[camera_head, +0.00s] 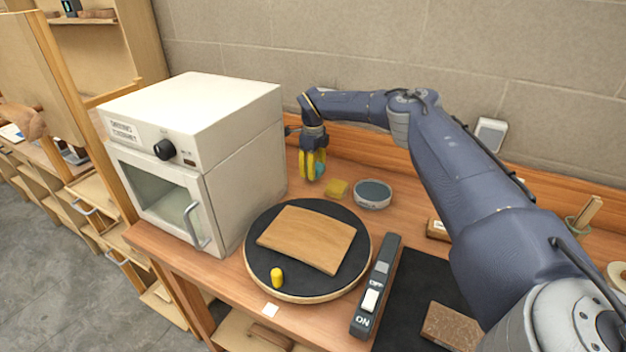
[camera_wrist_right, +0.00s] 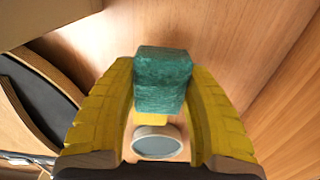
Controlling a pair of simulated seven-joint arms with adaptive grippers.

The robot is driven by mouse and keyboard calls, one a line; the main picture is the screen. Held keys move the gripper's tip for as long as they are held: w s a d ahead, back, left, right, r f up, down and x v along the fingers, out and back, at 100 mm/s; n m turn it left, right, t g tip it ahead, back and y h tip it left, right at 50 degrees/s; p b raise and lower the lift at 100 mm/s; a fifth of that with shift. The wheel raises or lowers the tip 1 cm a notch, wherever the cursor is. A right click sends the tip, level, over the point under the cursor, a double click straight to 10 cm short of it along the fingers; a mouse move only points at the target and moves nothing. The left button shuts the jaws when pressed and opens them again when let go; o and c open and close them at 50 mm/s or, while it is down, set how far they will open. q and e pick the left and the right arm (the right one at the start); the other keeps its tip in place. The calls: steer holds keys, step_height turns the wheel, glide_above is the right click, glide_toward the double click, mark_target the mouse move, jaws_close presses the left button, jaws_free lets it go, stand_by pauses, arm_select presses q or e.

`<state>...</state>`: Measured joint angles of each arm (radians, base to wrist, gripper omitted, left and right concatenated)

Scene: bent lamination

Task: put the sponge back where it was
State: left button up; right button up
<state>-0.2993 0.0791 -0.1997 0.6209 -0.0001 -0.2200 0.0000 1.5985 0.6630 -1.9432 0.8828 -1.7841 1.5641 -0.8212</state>
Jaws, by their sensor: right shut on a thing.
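My right gripper (camera_head: 313,165) is shut on a teal sponge (camera_head: 321,169), above the back of the wooden bench. In the right wrist view the sponge (camera_wrist_right: 162,80) is a rough block between the two yellow fingers (camera_wrist_right: 160,110). A small yellow block (camera_head: 338,188) lies on the bench, just right of and in front of the gripper. A round dish (camera_head: 373,194) with a grey-blue inside stands beside that block. The dish (camera_wrist_right: 157,142) also shows beyond the fingers in the right wrist view. My left gripper is not in view.
A white oven-like cabinet (camera_head: 205,150) stands left of the gripper. In front, a round black turntable (camera_head: 262,230) carries a curved wood sheet (camera_head: 307,238) and a yellow peg (camera_head: 277,278). An ON/OFF switch bar (camera_head: 376,285) and dark mat (camera_head: 415,290) lie to the right.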

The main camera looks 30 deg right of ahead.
mark_target(313, 184)
steer(key=shift+f, duration=2.1)
steer(key=shift+f, duration=0.1)
steer(key=o, duration=1)
step_height(313, 184, up, 12)
steer(key=shift+r, duration=0.1)
